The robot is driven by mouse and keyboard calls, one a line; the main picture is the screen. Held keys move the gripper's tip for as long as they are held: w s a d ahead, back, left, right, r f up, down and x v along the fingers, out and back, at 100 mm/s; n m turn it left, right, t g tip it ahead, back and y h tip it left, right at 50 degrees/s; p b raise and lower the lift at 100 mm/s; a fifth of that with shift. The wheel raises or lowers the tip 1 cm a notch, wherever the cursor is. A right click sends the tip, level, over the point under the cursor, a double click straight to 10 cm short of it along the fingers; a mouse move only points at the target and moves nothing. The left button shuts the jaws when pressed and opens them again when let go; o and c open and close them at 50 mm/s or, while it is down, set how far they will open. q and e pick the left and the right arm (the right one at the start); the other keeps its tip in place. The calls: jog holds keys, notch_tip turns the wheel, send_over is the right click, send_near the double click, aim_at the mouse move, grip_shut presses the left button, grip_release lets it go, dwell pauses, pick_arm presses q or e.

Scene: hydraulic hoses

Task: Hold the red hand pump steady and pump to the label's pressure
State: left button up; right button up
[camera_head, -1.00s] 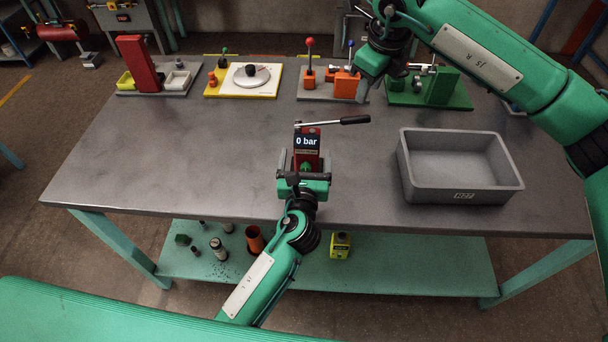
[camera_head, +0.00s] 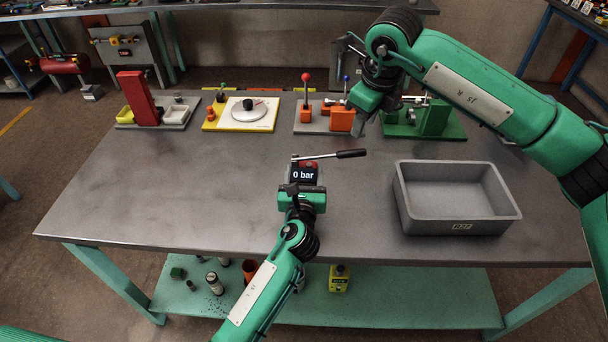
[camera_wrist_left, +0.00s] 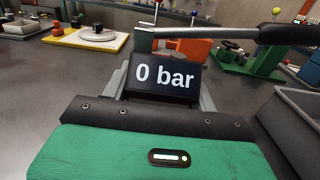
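The red hand pump (camera_head: 311,164) stands on the bench in front of me, mostly hidden by my left gripper. Its display (camera_head: 304,175) reads 0 bar, and it also shows in the left wrist view (camera_wrist_left: 165,78). Its lever (camera_head: 350,154) has a black grip and points right. My left gripper (camera_head: 303,182) comes from the near side; its grey fingers flank the display closely and appear shut on the pump body. My right gripper (camera_head: 360,122) hangs in the air near the back right of the bench, away from the pump; its opening is unclear. I see no readable pressure label.
A grey bin (camera_head: 457,222) stands right of the pump. Along the back edge are a red upright fixture (camera_head: 138,97), a yellow-edged board (camera_head: 241,114), an orange lever station (camera_head: 341,119) and a green fixture (camera_head: 434,119).

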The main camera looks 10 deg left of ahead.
pick_arm(q)
jog(key=c, duration=0.5)
dwell(1.2)
